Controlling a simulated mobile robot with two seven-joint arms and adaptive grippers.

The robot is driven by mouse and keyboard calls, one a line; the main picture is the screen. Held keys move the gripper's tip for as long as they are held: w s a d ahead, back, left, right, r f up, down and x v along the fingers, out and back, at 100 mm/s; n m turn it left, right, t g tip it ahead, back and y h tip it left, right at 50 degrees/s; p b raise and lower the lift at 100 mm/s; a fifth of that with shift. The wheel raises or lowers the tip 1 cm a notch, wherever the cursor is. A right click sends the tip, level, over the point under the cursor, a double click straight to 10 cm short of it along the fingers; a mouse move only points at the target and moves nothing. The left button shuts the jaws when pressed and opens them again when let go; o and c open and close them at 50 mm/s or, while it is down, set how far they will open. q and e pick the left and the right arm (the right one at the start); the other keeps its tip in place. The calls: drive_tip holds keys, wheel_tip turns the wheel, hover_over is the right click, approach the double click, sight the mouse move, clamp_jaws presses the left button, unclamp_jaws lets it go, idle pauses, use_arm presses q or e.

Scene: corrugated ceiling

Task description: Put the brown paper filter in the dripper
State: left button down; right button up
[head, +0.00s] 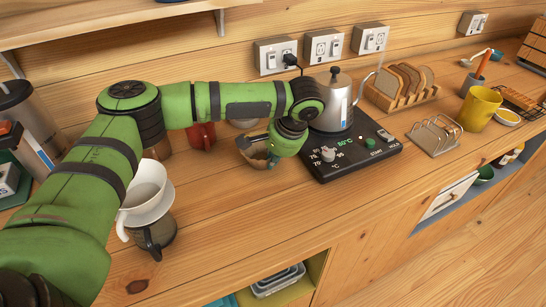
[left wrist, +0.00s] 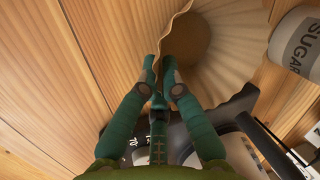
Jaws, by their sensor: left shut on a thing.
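The brown paper filter shows large in the left wrist view (left wrist: 222,42), its pleated wall fanning out around a darker base. My left gripper (left wrist: 161,72) is shut on the filter's rim. In the head view the left gripper is in front of the kettle stand's left side, and the filter (head: 262,155) is a small tan patch, mostly hidden by the fingers. The white dripper (head: 147,186) stands upright at the left, on top of a dark glass server (head: 155,234), partly hidden by my left arm. My right gripper is in neither view.
A steel kettle (head: 333,100) stands on a black heating base (head: 350,152) right beside the gripper. A red container (head: 201,136) is behind. A sugar canister (left wrist: 301,42) is near the filter. Counter between dripper and base is clear.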

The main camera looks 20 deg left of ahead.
use_arm(q)
drive_tip(key=c, duration=1.4)
unclamp_jaws()
drive_tip(key=shift+f, duration=0.1)
